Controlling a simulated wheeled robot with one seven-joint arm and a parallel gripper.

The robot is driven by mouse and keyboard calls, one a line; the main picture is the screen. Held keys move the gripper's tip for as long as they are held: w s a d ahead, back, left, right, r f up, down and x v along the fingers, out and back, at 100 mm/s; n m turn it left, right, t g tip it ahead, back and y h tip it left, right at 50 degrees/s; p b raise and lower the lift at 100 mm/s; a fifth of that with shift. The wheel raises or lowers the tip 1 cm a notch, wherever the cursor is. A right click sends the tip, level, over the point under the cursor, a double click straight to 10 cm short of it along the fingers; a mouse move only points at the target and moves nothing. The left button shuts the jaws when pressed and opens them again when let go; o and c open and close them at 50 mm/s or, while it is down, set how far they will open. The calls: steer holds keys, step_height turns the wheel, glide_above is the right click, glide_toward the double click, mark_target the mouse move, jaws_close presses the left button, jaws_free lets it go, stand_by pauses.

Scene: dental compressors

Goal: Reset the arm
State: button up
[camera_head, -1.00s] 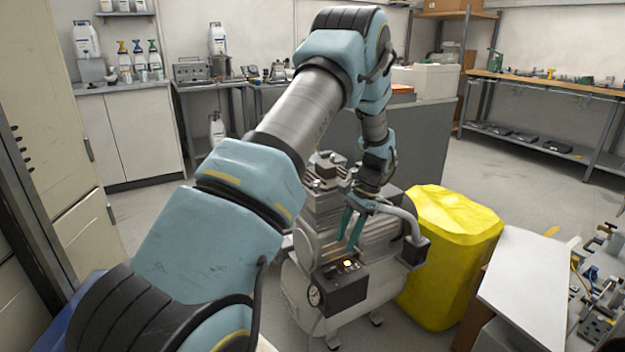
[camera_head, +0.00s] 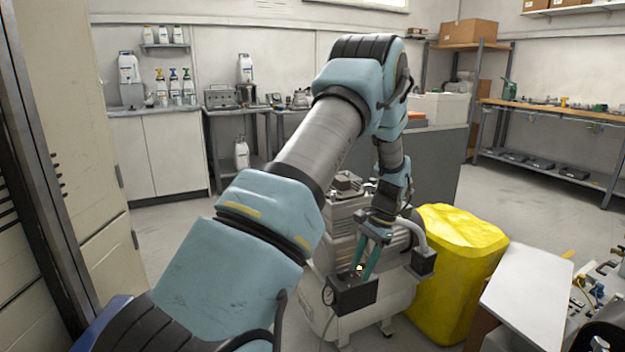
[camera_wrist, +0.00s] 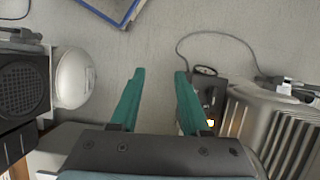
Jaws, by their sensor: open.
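My gripper (camera_head: 367,258) hangs from my blue arm with its two green fingers pointing down, just above and in front of the compressor's black control box (camera_head: 350,295). In the wrist view my gripper (camera_wrist: 160,85) is open, with bare grey floor between its fingers and nothing held. The compressor (camera_head: 395,290) is a grey-white machine with a pressure gauge and a small lit button. In the wrist view its ribbed body (camera_wrist: 275,125) lies to the right, and the lit button shows beside the right finger. I cannot tell whether a finger touches the box.
A tall beige cabinet (camera_head: 75,150) is at the left. A grey counter (camera_head: 435,165) stands behind my arm. Open floor (camera_head: 545,200) lies at the back right.

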steer(key=s+a+r+n+t+h, duration=0.1)
steer(key=s+a+r+n+h, duration=0.15)
steer(key=a+r, duration=0.3)
steer(key=s+a+r+n+h, duration=0.1)
steer(key=s+a+r+n, duration=0.35)
steer(key=a, duration=0.25)
steer(key=s+a+r+n+t, duration=0.3)
steer(key=s+a+r+n, duration=0.15)
steer(key=s+a, duration=0.4)
step_height(320, 180, up, 14)
steer(key=d+p, duration=0.1)
steer(key=p, duration=1.3)
steer(key=shift+s+d, duration=0.2)
steer(key=shift+s, duration=0.25)
